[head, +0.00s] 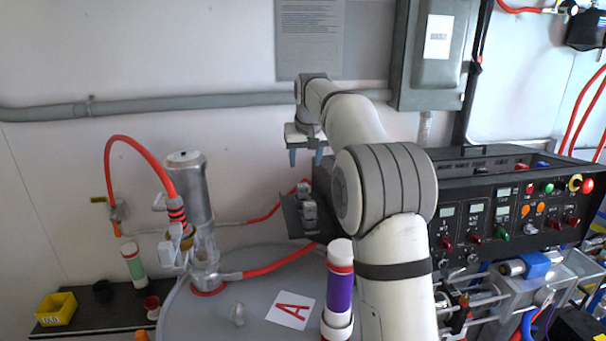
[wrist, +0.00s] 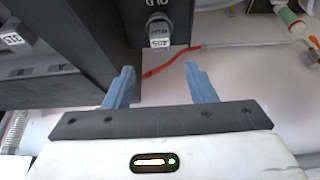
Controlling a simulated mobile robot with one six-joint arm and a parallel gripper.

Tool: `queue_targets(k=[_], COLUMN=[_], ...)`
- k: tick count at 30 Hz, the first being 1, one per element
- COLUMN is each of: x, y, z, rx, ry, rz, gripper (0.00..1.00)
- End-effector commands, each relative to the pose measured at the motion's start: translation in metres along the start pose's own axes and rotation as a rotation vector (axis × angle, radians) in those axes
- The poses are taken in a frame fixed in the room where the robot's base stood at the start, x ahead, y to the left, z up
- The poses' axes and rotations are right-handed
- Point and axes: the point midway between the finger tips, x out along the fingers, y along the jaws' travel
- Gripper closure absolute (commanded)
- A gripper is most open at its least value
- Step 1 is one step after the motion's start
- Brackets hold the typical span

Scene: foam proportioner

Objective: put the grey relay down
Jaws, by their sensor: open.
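A small grey relay (wrist: 158,28) with a white label sits at a dark bracket marked "OLD" in the wrist view. In the head view, a grey piece that looks like it (head: 308,208) stands on the dark bracket beside the black control panel. My gripper (head: 305,158) is above the bracket, its blue fingers pointing down. In the wrist view the fingers (wrist: 160,72) are apart with nothing between them. The relay lies beyond the fingertips, apart from them. Its lower part is hard to make out.
The black control panel (head: 505,210) stands close on the right. A grey drum top (head: 250,265) with a red hose and a card marked A lies below. A yellow bin (head: 56,309) and cups stand on the dark shelf at left. The wall around the gripper's left is clear.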

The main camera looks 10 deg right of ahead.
Motion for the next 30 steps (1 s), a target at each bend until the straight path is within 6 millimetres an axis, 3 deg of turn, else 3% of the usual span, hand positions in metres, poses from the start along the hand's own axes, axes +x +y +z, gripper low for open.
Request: queue_targets(k=[7,11,14,21,26,30], x=[-0.01,-0.027,-0.048,-0.084,-0.091,-0.085], y=[0.0,0.0,-0.001,-0.001,-0.001,-0.001], z=[0.003,0.024,0.059,0.175,0.263,0.341], rx=[0.0,-0.001,-0.002,-0.004,-0.006,-0.007], ry=[-0.001,-0.002,-0.005,-0.018,-0.026,-0.033], rz=[0.0,0.0,0.0,0.001,0.001,0.001], gripper=[0.5,0.5,0.5,0.5,0.5,0.5])
